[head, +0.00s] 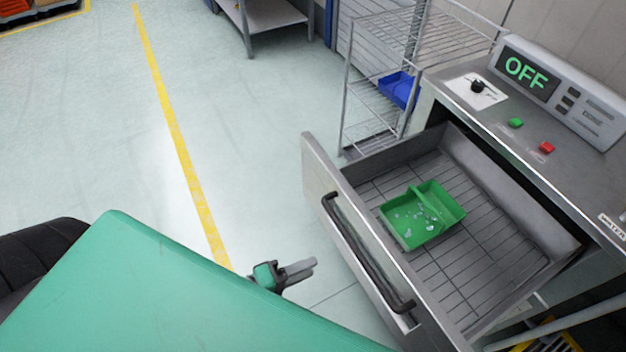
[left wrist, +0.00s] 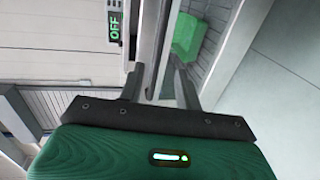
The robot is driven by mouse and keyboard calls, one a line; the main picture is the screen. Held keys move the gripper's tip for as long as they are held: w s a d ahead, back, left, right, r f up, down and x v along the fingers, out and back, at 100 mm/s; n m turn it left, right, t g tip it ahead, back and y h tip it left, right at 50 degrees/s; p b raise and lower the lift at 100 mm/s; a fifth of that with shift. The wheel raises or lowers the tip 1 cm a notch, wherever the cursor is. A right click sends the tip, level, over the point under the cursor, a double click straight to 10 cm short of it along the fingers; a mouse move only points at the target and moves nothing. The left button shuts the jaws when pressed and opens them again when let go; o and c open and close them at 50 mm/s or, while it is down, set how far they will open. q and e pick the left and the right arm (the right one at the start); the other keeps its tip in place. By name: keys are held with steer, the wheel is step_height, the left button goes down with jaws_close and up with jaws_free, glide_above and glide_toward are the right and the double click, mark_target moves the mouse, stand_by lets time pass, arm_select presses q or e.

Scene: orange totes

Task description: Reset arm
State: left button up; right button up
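My left gripper (head: 303,270) is just left of the open drawer's front in the head view, low in the picture. It is empty, and a gap of floor shows between it and the drawer. In the left wrist view its two fingers (left wrist: 160,84) stand apart, with the drawer front beyond them. My green left arm covers the lower left of the head view. My right gripper is in neither view.
The pulled-out drawer (head: 470,275) has a dark handle (head: 365,250) and holds a green divided tray (head: 408,232) with small clear pieces. The machine's display (head: 527,72) reads OFF. A wire rack (head: 372,120) with a blue bin (head: 398,88) stands behind. Floor left is clear.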

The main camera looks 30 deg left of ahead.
arm_select(q)
steer(key=s+a+f+m+g+y, duration=0.1)
steer(key=a+f+m+g+y, duration=0.35)
steer(key=f, duration=1.15)
steer(key=s+a+f+m+y, duration=0.15)
steer(key=a+f, duration=0.55)
steer(key=f, duration=0.8)
steer(key=s+a+f+m+g+y, duration=0.25)
steer(key=s+f, duration=0.45)
steer(key=f, duration=0.5)
steer(key=s+d+f+m+g, duration=0.1)
steer(key=s+f+m+g, duration=0.1)
steer(key=s+f, duration=0.2)
steer(key=s+d+f+m+g, duration=0.2)
steer(key=s+f, duration=0.3)
steer(key=s, duration=0.5)
steer(key=shift+s+m+g+y, duration=0.25)
steer(key=shift+m+g+y, duration=0.1)
steer(key=shift+m+g, duration=0.1)
